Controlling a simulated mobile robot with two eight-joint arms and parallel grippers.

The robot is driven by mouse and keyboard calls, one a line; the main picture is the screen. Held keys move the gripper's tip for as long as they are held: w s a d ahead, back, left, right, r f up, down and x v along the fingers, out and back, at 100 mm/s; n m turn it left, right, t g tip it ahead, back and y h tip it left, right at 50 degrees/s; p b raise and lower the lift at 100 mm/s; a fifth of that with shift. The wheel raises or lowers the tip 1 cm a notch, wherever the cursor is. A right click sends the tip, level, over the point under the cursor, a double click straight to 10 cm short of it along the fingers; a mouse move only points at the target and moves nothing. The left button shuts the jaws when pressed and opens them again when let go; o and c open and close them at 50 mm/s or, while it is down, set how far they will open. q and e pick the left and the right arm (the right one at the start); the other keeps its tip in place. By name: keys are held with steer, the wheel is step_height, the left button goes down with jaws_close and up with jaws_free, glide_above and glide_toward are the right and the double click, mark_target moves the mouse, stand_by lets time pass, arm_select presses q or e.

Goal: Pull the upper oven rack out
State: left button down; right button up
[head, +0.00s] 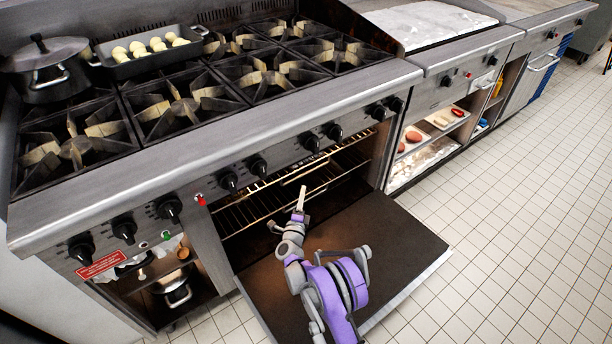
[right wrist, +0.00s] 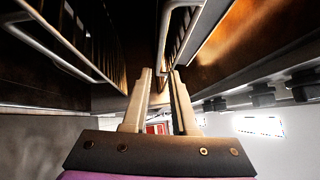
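The oven's upper rack (head: 335,162) is a wire rack inside the open oven, below the row of knobs. In the right wrist view the upper rack (right wrist: 184,30) shows edge-on, with its bent front bar coming down toward my fingertips. My right gripper (head: 301,192) reaches over the lowered door to the rack front. In the right wrist view its two pale fingers (right wrist: 161,72) are apart, with the end of the bar seen between their tips. I cannot tell if they touch it. The lower rack (right wrist: 62,42) shows at left in that view. My left gripper is out of view.
The oven door (head: 395,250) lies open and flat under my right arm. The stovetop above holds a lidded pot (head: 45,62) and a tray (head: 150,64) of pale round pieces. Open shelves (head: 428,150) stand to the right. The tiled floor (head: 520,220) there is clear.

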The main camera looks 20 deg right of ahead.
steer(key=b+x, duration=0.1)
steer(key=x, duration=0.7)
steer(key=shift+w, duration=0.4)
steer(key=shift+d+r, duration=0.1)
jaws_close()
stand_by(0.8)
